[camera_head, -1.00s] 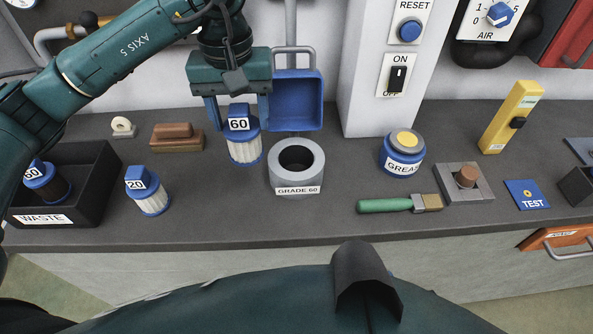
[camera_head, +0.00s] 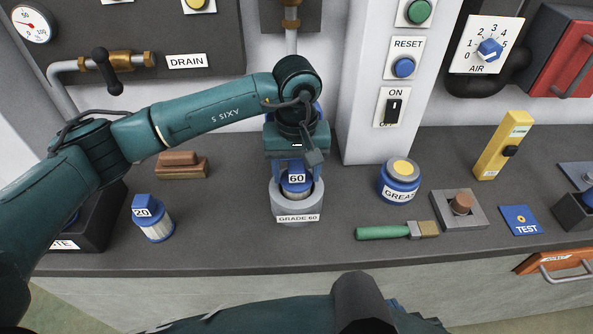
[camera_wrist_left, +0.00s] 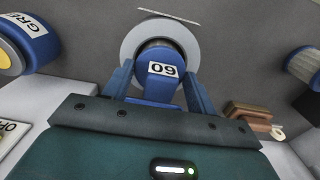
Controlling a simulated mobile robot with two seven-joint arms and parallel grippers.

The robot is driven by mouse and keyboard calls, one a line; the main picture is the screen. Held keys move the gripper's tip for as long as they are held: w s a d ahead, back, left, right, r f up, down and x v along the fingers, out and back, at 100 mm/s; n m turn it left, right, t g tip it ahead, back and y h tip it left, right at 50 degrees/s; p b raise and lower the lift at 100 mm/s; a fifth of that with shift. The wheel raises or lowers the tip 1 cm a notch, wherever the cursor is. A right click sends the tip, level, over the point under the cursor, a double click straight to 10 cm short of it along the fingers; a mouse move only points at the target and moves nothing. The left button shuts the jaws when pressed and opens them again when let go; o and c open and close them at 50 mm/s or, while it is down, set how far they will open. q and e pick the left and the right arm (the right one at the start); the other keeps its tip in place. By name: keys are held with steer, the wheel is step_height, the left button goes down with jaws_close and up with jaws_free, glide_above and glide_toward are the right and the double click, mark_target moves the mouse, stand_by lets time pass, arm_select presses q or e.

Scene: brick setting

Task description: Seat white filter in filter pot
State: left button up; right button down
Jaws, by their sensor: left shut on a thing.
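The filter marked 60 (camera_head: 296,186), with a blue cap, is upright in the mouth of the grey filter pot (camera_head: 276,207) labelled GRADE 60. Its white pleated body is hidden inside the pot; I cannot tell whether it touches the bottom. My left gripper (camera_head: 297,170) is shut on the cap's grip from above. In the left wrist view, the fingers (camera_wrist_left: 157,88) stand either side of the blue cap (camera_wrist_left: 160,88), and the round pot rim (camera_wrist_left: 130,42) surrounds it. My right gripper is not in view.
A filter marked 20 (camera_head: 153,219) stands left of the pot, near the black waste bin (camera_head: 97,232). A brown block (camera_head: 181,166) lies behind. Right of the pot are a grease jar (camera_head: 399,180) and a green-handled brush (camera_head: 384,233). The counter in front of the pot is clear.

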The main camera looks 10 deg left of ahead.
arm_select(q)
steer(key=shift+f, duration=0.55)
steer(key=shift+f, duration=0.1)
steer(key=shift+f+b, duration=0.15)
steer(key=shift+b, duration=0.15)
steer(key=o, duration=1.3)
